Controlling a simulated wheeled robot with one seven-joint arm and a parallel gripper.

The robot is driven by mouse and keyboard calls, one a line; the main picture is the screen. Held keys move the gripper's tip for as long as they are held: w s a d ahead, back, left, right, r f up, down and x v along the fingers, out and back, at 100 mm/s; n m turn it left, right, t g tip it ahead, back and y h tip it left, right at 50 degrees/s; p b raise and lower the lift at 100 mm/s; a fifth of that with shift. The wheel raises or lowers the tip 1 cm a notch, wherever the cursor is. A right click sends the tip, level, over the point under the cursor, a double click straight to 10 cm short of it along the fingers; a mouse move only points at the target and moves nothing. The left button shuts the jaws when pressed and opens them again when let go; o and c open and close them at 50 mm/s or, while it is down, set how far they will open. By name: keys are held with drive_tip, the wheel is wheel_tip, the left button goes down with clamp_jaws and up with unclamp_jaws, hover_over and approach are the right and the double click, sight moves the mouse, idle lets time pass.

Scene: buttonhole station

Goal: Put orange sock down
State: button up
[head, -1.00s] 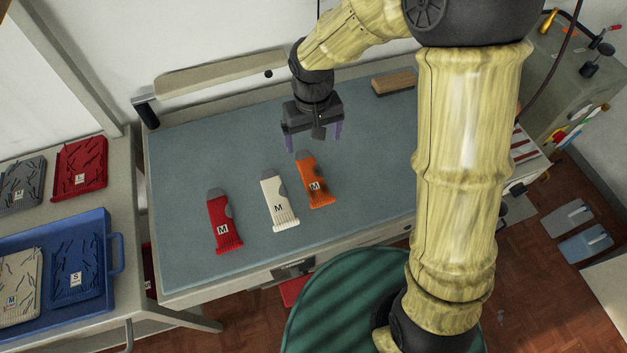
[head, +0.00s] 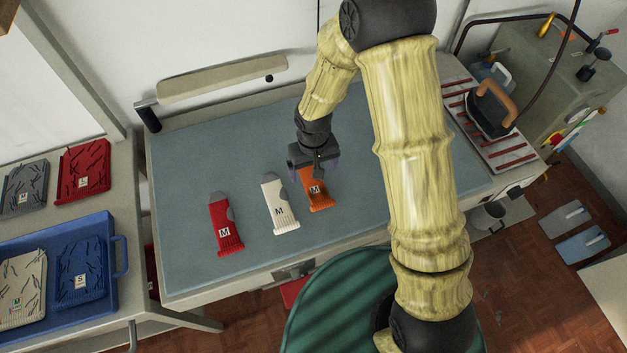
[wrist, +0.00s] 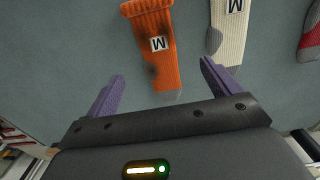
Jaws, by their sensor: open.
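The orange sock (head: 318,198) lies flat on the blue-grey table top (head: 190,170), with an M label and dark smudges. It is the rightmost of three socks. In the wrist view the orange sock (wrist: 155,42) lies ahead of the fingers, its grey toe towards the space between them. My gripper (head: 316,172) is over the toe end of the orange sock in the head view and hides part of it. In the wrist view my gripper (wrist: 161,92) has its purple fingers wide apart with nothing between them but table and the sock's toe.
A white sock (head: 279,205) and a red sock (head: 225,225) lie to the left of the orange one. A blue tray (head: 115,255) with bundles stands on the left side table. An iron (head: 492,108) stands at the right end. The table's left part is clear.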

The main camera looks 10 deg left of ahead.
sight(313, 182)
drive_tip(key=shift+f, duration=0.25)
drive_tip(key=shift+w+f+p, duration=0.15)
drive_tip(key=shift+f+p, duration=0.35)
drive_tip(key=shift+f, duration=0.8)
drive_tip(key=shift+w+f+p, duration=0.1)
drive_tip(key=shift+f+p, duration=0.4)
drive_tip(key=shift+f, duration=0.8)
drive_tip(key=c, duration=1.1)
drive_tip(key=shift+r, duration=0.1)
wheel_tip(313, 182, up, 10)
drive_tip(key=shift+f+b, duration=0.1)
drive_tip(key=shift+b, duration=0.9)
